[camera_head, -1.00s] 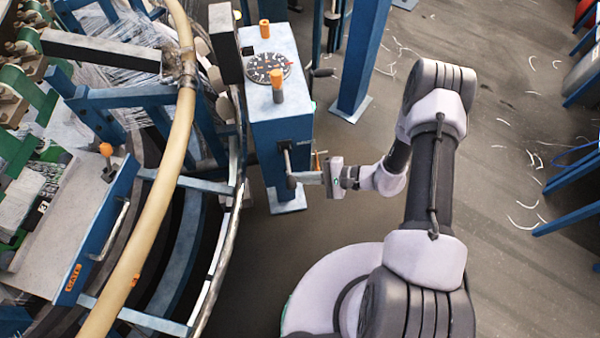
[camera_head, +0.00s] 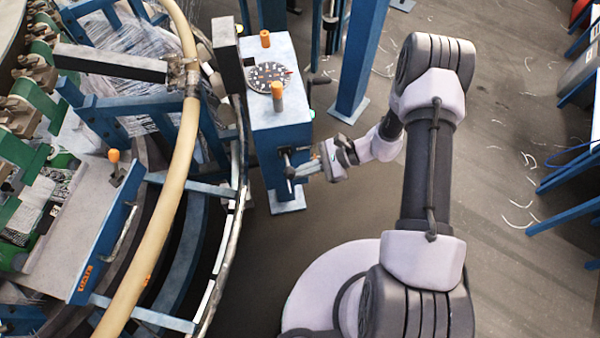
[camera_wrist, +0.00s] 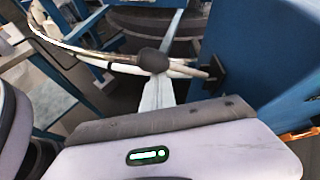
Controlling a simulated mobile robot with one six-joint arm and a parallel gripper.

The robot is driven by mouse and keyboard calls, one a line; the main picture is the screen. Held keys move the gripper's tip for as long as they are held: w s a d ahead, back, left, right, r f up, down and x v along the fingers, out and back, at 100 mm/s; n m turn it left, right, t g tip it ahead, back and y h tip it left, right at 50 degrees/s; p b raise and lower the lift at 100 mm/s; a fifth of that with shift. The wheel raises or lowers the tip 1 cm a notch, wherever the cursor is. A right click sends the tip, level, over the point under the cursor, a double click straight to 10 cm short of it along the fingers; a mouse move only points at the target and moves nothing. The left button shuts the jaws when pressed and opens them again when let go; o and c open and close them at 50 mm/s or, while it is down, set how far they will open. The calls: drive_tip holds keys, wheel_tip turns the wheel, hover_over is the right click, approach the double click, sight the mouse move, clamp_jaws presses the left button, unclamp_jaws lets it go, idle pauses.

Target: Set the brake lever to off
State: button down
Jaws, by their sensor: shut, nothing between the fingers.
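The brake lever appears to be the short dark-knobbed lever (camera_head: 289,171) on the front of the blue control box (camera_head: 282,136). In the wrist view, its round dark knob (camera_wrist: 153,61) sits on a rod running to the box at the right. My gripper (camera_head: 300,171) is shut and empty, with its tip close beside the knob in the head view. I cannot tell whether they touch. In the wrist view, my gripper's pale housing fills the bottom and its fingertips are hidden.
A round dial (camera_head: 270,77) and orange-topped knobs (camera_head: 277,95) are on top of the box. The loom's curved cream rail (camera_head: 172,180) and blue frame lie left. A blue post (camera_head: 357,70) stands behind my gripper. Open floor (camera_head: 490,200) lies right.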

drive_tip(key=shift+w+r, duration=0.15)
drive_tip(key=shift+r, duration=0.1)
idle(0.4)
wheel_tip(320, 180, down, 5)
drive_tip(key=b, duration=0.5)
drive_tip(key=p+v, duration=0.4)
drive_tip(key=v, duration=0.7)
drive_tip(key=shift+w+a+r, duration=0.15)
drive_tip(key=shift+w+r, duration=0.05)
drive_tip(key=shift+w, duration=0.1)
